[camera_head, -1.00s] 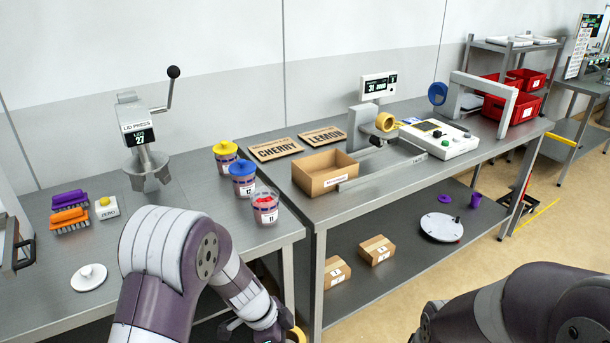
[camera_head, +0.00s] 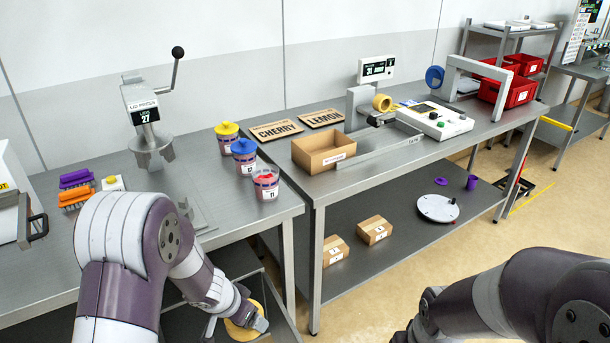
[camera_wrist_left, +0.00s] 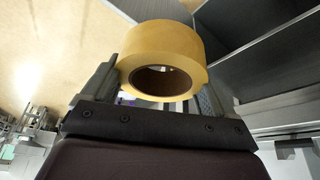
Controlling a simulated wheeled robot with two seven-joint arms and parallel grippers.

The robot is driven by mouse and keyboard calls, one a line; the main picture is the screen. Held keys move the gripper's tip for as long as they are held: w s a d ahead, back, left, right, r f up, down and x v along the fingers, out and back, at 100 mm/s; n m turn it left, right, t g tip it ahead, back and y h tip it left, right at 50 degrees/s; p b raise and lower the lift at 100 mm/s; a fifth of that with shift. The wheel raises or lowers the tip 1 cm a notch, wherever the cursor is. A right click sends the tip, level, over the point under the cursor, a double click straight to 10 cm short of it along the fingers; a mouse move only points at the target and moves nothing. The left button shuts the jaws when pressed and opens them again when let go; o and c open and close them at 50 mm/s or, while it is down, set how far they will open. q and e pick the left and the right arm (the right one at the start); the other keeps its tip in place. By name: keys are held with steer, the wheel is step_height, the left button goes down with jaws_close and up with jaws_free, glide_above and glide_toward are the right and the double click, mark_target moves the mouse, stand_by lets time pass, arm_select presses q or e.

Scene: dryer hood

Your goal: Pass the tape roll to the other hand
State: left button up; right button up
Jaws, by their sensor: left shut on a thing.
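A yellow tape roll (camera_wrist_left: 162,48) with a brown core is between the two fingers of my left gripper (camera_wrist_left: 160,85), which is shut on it. In the head view the roll (camera_head: 243,325) shows at the bottom, partly hidden by my left gripper (camera_head: 250,312), in front of the left table and below its top. My right arm comes in at the lower right of the head view. Its gripper end is cut off by the bottom edge, so its fingers do not show. Another yellow roll (camera_head: 382,103) sits on the dispenser on the right table.
A lid press (camera_head: 147,125), jars (camera_head: 265,183) and brushes (camera_head: 76,189) stand on the left table. A cardboard box (camera_head: 322,154) stands on the right table. Small boxes (camera_head: 374,230) lie on its lower shelf. Open floor (camera_head: 375,300) shows between my arms.

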arm_select(q)
steer(key=a+n, duration=0.1)
steer(key=n, duration=0.1)
steer(key=w+a+n+y, duration=0.1)
steer(key=a+n, duration=0.1)
steer(key=w+a+n+y, duration=0.1)
steer(key=a+n, duration=0.1)
steer(key=shift+a+r+t, duration=0.15)
steer(key=shift+t, duration=0.15)
